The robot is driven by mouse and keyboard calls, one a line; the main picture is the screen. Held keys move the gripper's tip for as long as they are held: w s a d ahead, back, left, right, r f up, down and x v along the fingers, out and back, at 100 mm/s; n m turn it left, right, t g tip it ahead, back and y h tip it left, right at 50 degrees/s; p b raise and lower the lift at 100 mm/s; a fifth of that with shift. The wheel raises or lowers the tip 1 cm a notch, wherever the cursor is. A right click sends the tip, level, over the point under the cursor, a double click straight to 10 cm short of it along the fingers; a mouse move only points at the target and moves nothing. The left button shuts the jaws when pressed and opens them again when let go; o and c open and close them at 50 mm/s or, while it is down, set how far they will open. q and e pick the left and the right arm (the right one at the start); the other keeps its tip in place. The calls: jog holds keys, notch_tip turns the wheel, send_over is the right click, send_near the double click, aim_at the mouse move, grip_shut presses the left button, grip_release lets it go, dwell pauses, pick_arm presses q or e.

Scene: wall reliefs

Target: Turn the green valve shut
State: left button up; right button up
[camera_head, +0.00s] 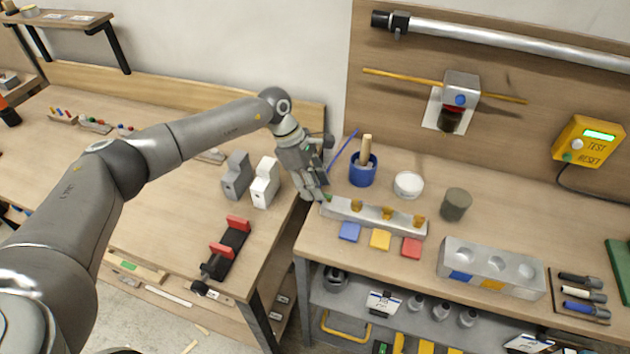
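A long pale metal bar (340,213) lies near the front left of the right-hand bench, with brass-coloured knobs (387,213) standing on it. A small green bit (327,198) shows at its left end, right at my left gripper's fingertips; I cannot clearly make out a green valve. My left gripper (315,193) points down over this end of the bar. Its fingers are small and seen side-on, so I cannot tell whether they are open, shut or touching. My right gripper is not in view.
Blue, yellow and red squares (380,240) lie before the bar. A blue cup (362,172) with a wooden handle, a white round tub (408,185) and a grey cylinder (456,204) stand behind it. A grey block with round hollows (490,268) lies to the right.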

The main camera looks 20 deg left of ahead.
pick_arm(q)
jog(key=shift+d+f, duration=0.15)
jog(key=shift+f, duration=0.15)
grip_shut()
